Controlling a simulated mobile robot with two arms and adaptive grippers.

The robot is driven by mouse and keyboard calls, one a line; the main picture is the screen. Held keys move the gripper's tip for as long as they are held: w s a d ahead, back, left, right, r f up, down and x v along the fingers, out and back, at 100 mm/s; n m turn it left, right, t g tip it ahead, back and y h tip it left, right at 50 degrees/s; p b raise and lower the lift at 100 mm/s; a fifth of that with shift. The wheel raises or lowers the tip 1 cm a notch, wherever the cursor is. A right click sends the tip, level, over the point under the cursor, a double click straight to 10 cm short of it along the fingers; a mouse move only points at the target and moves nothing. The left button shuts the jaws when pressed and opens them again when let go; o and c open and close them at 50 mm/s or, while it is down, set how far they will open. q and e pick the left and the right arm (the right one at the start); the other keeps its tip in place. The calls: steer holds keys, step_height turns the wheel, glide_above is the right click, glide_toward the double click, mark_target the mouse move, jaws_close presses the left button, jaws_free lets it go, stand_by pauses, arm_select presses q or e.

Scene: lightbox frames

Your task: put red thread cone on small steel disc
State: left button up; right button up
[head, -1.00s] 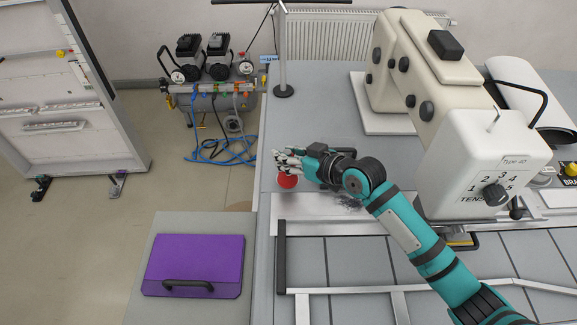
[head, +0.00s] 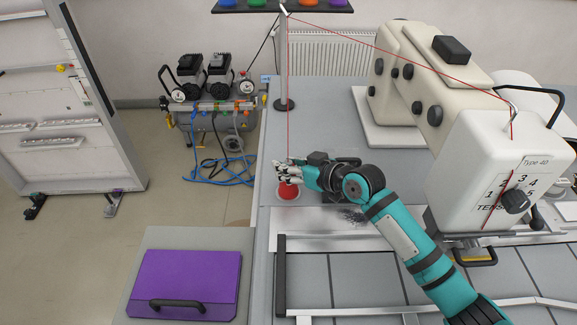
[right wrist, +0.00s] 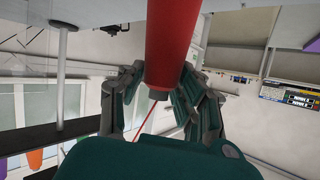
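The red thread cone (head: 288,191) stands near the left edge of the grey table, under my right gripper (head: 286,169). In the right wrist view the cone (right wrist: 172,40) is between the fingers of my right gripper (right wrist: 163,75), with its narrow end towards the palm. The fingertips close in on both its sides and appear to touch it. A thin grey rim shows around the cone's foot; the small steel disc is otherwise hidden under the cone. A red thread (head: 289,100) runs up from the cone. My left gripper is not in view.
The thread passes over a dark rack (head: 283,6) on a post to the cream sewing machine (head: 490,160) at right. A metal plate (head: 310,219) lies just in front of the cone. A purple lid (head: 185,275) is at lower left.

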steer(key=o, duration=0.4)
steer(key=shift+c, duration=0.2)
arm_select(q)
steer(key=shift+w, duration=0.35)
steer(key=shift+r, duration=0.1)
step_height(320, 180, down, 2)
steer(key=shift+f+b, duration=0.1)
steer(key=shift+b, duration=0.95)
arm_select(e)
steer(key=v, duration=1.2)
steer(key=shift+r, duration=0.25)
